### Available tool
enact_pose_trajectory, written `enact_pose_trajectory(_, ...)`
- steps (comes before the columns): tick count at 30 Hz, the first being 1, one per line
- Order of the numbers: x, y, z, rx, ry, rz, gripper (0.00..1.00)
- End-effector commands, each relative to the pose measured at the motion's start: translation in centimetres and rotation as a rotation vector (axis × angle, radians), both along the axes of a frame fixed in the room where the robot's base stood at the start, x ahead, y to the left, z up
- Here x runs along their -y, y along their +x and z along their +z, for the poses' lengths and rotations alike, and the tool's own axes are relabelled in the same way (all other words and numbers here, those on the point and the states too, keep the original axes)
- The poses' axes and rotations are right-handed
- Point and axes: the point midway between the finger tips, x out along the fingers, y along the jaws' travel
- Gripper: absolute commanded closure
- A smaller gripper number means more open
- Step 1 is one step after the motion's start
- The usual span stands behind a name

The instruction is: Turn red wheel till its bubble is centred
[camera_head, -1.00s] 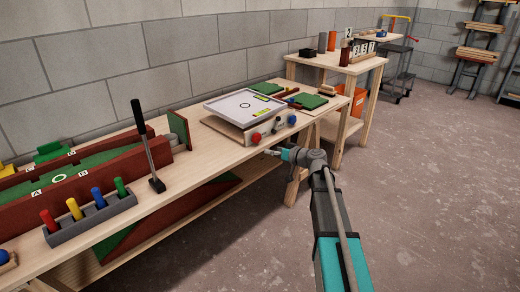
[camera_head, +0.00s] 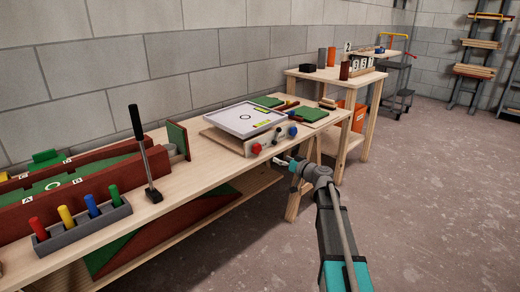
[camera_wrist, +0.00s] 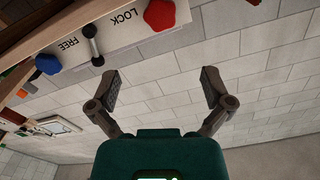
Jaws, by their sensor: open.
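The red wheel (camera_head: 257,148) is on the front face of the tilting-tray box on the workbench; in the wrist view the red wheel (camera_wrist: 160,14) is at the top. A blue wheel (camera_head: 293,131) sits to its right; it also shows in the wrist view (camera_wrist: 48,64). The tray (camera_head: 226,118) is white with a ring mark and yellow-green vials; the bubbles are too small to make out. My gripper (camera_head: 279,160) is just in front of and below the red wheel, apart from it. In the wrist view its fingers (camera_wrist: 160,82) are spread and empty.
A small lever (camera_wrist: 92,40) between the wheels stands by the words FREE and LOCK. On the bench are a tall black-handled lever (camera_head: 146,155) and a rack of coloured pegs (camera_head: 84,228) to the left, and green pads (camera_head: 307,115) to the right. The floor in front is clear.

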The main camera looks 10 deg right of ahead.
Motion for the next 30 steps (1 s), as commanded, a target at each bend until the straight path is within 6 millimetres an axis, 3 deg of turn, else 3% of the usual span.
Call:
enact_pose_trajectory(8, -1.4, 2.1, 0.0, -0.001, 0.000, 0.001, 0.00)
enact_pose_trajectory(30, -7.3, 10.3, 0.0, -0.001, -0.001, 0.000, 0.00)
